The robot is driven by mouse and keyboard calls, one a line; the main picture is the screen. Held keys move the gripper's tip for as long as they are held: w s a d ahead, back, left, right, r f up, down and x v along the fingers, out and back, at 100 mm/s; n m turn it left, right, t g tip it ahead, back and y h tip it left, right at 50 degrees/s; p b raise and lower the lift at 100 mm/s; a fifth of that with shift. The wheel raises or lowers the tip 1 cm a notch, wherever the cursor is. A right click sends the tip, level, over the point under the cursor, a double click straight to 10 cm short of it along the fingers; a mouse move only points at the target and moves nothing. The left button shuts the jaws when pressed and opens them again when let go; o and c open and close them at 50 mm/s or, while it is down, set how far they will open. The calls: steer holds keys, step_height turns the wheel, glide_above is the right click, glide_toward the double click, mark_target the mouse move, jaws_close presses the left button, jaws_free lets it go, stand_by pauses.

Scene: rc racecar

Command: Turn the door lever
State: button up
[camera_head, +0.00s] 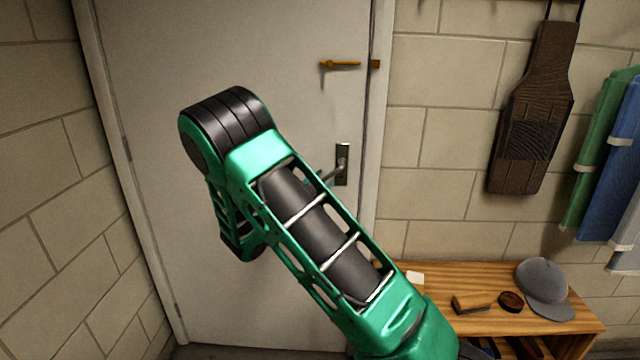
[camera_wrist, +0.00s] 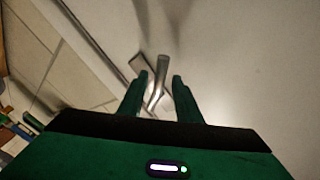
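The grey door (camera_head: 270,40) stands shut in its white frame. Its metal lever (camera_head: 336,171) sticks out to the left from a dark lock plate (camera_head: 343,160) near the door's right edge. My green arm covers part of the door beside the lever and hides most of my gripper in the head view. In the wrist view my gripper (camera_wrist: 160,78) is open, with its two dark green fingers apart. The shiny lever (camera_wrist: 155,92) shows between the fingers; I cannot tell whether either finger touches it.
An orange slide bolt (camera_head: 343,64) sits higher on the door. A wooden bench (camera_head: 480,325) at the lower right bears a grey cap (camera_head: 544,285) and a brush (camera_head: 473,302). A brown apron-like item (camera_head: 535,120) and cloths (camera_head: 612,150) hang on the right wall.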

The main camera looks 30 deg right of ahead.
steer(key=shift+w+d, duration=0.3)
steer(key=shift+d, duration=0.3)
jaws_close()
steer(key=shift+a, duration=0.1)
